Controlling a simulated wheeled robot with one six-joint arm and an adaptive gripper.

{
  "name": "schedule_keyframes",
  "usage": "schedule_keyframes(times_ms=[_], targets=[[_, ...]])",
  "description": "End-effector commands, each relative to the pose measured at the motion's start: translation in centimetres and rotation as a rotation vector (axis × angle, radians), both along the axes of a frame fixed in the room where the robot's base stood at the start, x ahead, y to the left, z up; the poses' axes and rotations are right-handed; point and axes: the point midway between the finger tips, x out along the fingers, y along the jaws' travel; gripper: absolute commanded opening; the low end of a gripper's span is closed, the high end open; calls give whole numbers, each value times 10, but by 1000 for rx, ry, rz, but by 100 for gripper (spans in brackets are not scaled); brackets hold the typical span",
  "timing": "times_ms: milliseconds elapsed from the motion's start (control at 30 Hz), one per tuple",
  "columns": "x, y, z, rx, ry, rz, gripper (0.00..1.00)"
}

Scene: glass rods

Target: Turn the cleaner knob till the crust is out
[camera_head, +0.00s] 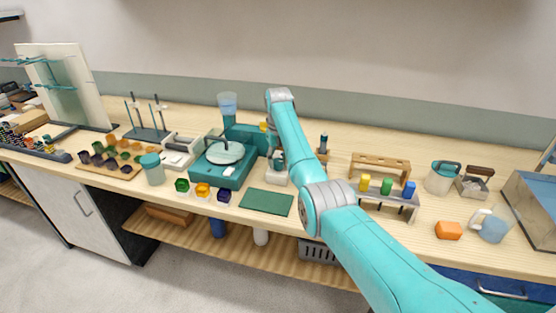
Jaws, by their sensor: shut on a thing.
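My arm reaches in from the lower right, with its elbow (279,95) raised over the bench. My gripper (278,161) is small and partly hidden by my forearm. It points down, shut, at the top of a small whitish unit (275,178), which I take to be the cleaner. The knob is covered by the gripper, and its angle cannot be seen. No crust can be made out at this size. Left of it stands a teal machine (205,173) with a round pale plate and a dark handle. A clear bluish cup (228,104) stands behind that machine.
A green mat (266,202) lies in front. Green, yellow and purple small pots (203,190) stand left of it. A rack with coloured blocks (387,205), a wooden rack (381,164), an orange block (448,230) and a lidded jar (441,178) are on the right.

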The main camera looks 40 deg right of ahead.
Motion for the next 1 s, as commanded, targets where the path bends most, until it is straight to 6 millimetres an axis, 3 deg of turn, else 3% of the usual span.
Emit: schedule_keyframes(times_ms=[33, 100, 133, 533, 1000], targets=[[0, -1, 0, -1, -2, -1, 48], [0, -1, 0, -1, -2, -1, 66], [0, -1, 0, -1, -2, -1, 69], [0, 0, 7, -1, -2, 0, 69], [1, -1, 91, -2, -4, 0, 69]])
